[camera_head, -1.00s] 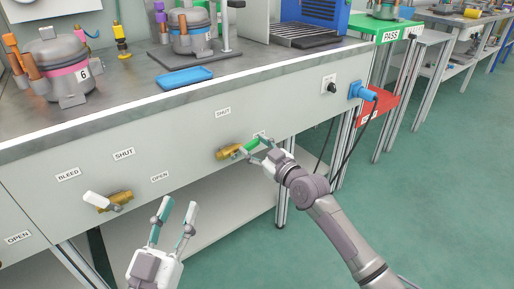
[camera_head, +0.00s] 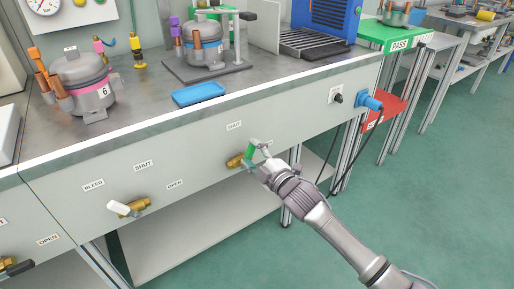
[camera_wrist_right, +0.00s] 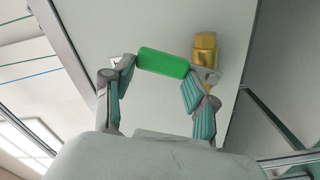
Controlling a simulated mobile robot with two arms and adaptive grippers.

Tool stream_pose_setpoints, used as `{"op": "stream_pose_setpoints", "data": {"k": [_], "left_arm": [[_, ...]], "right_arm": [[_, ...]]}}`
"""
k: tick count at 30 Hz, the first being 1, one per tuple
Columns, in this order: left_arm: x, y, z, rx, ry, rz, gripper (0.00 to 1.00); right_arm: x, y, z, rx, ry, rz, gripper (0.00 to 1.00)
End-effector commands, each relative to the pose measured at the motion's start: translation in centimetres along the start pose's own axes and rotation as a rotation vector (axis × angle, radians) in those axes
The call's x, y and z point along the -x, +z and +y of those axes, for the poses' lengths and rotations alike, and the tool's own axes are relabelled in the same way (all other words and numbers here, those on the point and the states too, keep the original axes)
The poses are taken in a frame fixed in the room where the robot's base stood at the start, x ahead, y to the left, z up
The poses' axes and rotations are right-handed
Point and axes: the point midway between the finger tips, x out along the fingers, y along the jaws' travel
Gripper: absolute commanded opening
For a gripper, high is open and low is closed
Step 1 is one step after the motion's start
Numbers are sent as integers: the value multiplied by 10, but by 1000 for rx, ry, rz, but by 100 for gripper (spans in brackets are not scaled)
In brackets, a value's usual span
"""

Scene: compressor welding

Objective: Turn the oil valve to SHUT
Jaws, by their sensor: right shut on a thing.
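The valve with the green handle (camera_head: 249,152) has a brass body (camera_head: 234,161) on the front panel of the bench. A SHUT label (camera_head: 234,126) sits above it. My right gripper (camera_head: 257,150) is shut on the green handle. In the right wrist view the green handle (camera_wrist_right: 163,63) lies between the two fingers, with the brass body (camera_wrist_right: 205,50) beside it. The label right of this valve is hidden by my gripper. My left gripper is out of view.
A second brass valve with a white handle (camera_head: 119,208) is to the left, near BLEED, SHUT and OPEN labels. A black knob (camera_head: 338,98) and blue plug (camera_head: 369,100) with cable are to the right. A blue tray (camera_head: 200,93) lies on the bench top.

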Motion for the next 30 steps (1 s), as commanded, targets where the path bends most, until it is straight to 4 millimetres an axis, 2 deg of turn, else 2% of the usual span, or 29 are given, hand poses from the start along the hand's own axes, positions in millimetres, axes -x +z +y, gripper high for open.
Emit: {"op": "stream_pose_setpoints", "data": {"k": [1,6,9,15,30], "left_arm": [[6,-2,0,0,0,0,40],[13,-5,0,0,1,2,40],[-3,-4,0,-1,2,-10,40],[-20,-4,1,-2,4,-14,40],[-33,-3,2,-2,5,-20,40]], "right_arm": [[-2,-7,10,43,14,7,0],[-2,-15,7,184,14,5,0],[-3,-19,5,257,15,5,0],[-3,-24,2,370,15,5,0],[-2,-28,-2,462,15,4,0]]}}
